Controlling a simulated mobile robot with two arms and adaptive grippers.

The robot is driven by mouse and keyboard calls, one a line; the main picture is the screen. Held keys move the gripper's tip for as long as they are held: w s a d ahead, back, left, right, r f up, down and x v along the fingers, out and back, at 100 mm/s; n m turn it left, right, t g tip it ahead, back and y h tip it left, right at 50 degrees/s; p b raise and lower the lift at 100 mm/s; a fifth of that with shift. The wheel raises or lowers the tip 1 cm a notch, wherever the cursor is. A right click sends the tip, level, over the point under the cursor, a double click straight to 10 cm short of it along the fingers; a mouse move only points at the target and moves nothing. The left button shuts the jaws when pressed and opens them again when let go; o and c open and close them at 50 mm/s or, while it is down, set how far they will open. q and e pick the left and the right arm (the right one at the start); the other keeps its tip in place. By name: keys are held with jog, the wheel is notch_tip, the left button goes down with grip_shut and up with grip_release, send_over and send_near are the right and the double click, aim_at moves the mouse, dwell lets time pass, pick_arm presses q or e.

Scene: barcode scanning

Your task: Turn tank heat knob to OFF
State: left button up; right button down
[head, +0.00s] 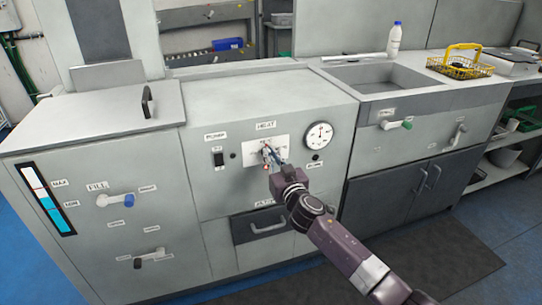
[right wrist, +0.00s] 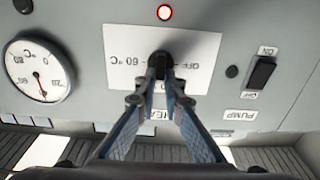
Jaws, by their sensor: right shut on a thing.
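The heat knob (right wrist: 161,60) is a small black knob on a white plate (right wrist: 110,55) marked OFF and 60 °C. In the right wrist view the panel appears upside down. My right gripper (right wrist: 160,73) is shut on the knob, with one finger on each side. In the head view the same right gripper (head: 271,156) is at the plate under the HEAT label (head: 266,125) and hides most of the knob. The knob's exact pointing direction cannot be told. My left gripper is not in view.
A red light (right wrist: 164,12) is lit near the knob. The pump switch (head: 218,158) is left of the plate and a round temperature gauge (head: 319,136) right of it. A drawer handle (head: 267,229) projects below. A blue-handled fill valve (head: 116,200) is further left.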

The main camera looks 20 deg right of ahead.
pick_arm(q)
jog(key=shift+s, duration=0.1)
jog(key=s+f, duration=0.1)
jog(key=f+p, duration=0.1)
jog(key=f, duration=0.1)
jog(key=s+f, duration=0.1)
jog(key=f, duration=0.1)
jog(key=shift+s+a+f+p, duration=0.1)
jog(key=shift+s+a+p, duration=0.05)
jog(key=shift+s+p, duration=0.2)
pick_arm(e)
jog(key=n, duration=0.6)
jog(key=a+f+n, duration=0.1)
jog(key=n, duration=1)
jog(key=shift+a+f+n, duration=0.15)
jog(key=shift+a+n, duration=0.05)
jog(key=shift+n, duration=0.1)
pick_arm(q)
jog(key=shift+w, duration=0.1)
